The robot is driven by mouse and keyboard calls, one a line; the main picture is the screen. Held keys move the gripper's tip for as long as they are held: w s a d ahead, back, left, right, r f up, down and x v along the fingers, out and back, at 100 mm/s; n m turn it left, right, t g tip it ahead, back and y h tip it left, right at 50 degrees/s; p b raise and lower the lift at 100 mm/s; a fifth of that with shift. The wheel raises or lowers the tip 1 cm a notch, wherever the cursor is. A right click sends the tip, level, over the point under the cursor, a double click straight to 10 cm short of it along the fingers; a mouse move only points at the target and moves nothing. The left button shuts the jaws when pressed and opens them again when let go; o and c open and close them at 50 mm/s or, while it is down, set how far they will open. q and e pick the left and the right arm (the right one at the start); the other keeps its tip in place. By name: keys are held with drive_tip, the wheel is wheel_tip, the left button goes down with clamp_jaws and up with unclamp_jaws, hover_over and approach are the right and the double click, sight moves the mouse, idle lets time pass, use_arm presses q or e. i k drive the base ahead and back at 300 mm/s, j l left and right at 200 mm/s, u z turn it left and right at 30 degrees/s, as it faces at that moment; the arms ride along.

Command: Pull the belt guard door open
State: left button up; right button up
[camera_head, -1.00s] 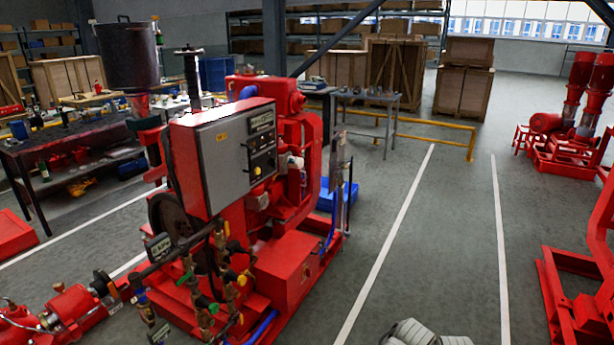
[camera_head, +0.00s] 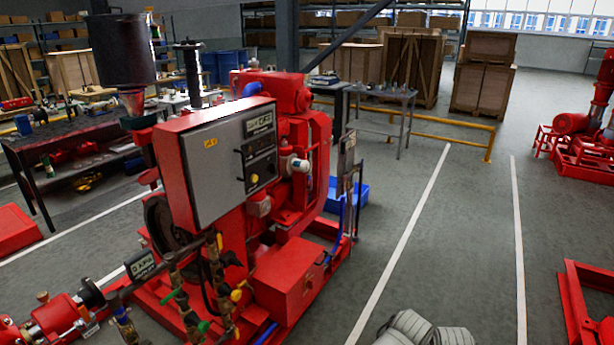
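The red diesel pumpset (camera_head: 290,283) stands on the floor left of centre. A red box with a grey front panel (camera_head: 217,170) is mounted high on it, and this panel looks closed. A dark round wheel (camera_head: 163,222) shows partly below the box, behind pipes and valves. I cannot tell which part is the belt guard door. Neither of my grippers is in view.
A dark workbench (camera_head: 28,150) stands at the left. A grey table (camera_head: 384,92) and a yellow rail (camera_head: 450,140) are behind the pumpset. A red frame (camera_head: 580,315) is at the right edge. Open floor with white lines (camera_head: 405,235) lies right of the pumpset.

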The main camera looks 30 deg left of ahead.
sight(308, 151)
drive_tip(key=i+u, duration=0.15)
drive_tip(key=i, duration=0.5)
drive_tip(key=i+u, duration=0.1)
drive_tip(key=i, duration=0.55)
drive_tip(key=i+u, duration=0.15)
drive_tip(key=i, duration=0.5)
drive_tip(key=i+l+u, duration=0.1)
drive_tip(key=i, duration=0.5)
drive_tip(key=i+l+u, duration=0.15)
drive_tip(key=i, duration=0.5)
